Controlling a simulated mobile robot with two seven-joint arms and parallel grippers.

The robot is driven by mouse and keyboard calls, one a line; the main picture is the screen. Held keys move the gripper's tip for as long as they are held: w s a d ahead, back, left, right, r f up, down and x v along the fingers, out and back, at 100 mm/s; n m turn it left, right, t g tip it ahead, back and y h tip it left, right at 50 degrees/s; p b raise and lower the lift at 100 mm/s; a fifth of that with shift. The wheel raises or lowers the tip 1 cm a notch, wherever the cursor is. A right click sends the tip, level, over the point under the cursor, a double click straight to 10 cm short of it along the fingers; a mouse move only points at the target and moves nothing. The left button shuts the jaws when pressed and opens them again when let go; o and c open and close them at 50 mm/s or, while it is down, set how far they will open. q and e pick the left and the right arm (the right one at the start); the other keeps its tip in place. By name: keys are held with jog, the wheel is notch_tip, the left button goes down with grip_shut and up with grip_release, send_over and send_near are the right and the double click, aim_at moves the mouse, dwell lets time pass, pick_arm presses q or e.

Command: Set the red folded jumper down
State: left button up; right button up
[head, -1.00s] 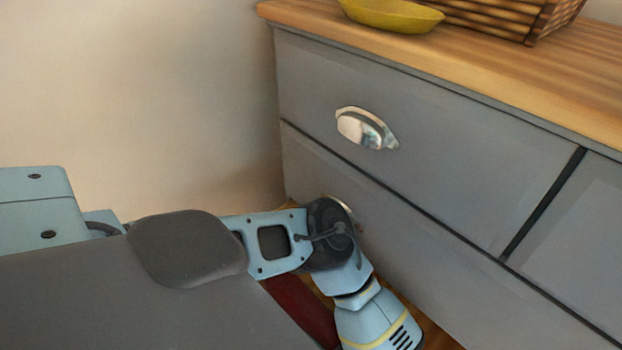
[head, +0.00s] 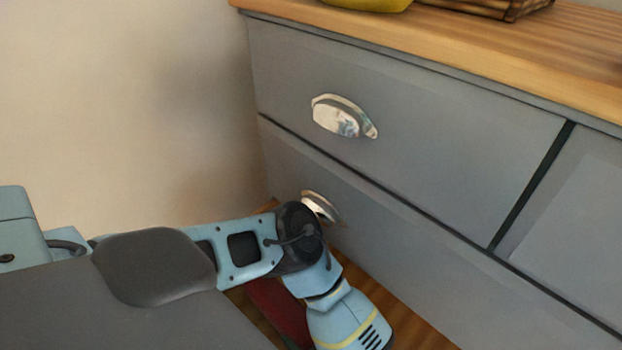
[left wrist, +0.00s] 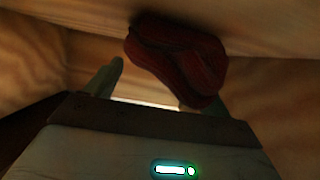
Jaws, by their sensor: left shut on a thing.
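The red folded jumper (head: 281,308) shows in the head view as a dark red strip low down, partly hidden behind my left arm. In the left wrist view the jumper (left wrist: 178,60) is a dark red folded bundle at the fingertips, close to a wood-coloured surface. My left gripper (left wrist: 155,88) is shut on it; the jumper covers much of the right finger, and the left finger shows beside it. In the head view the fingertips are hidden below the wrist. I cannot tell whether the jumper touches the surface beneath. My right gripper is not in view.
A grey chest of drawers (head: 400,130) with a wooden top (head: 480,45) stands close to my left arm. Its metal cup handles (head: 343,116) stick out. A yellow dish (head: 365,3) and a wicker basket (head: 485,8) stand on top. Bare wood (head: 405,318) shows low beside the wrist.

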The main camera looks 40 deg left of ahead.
pick_arm(q)
jog(key=shift+a, duration=0.2)
jog(key=o, duration=1)
jog(key=v, duration=1.2)
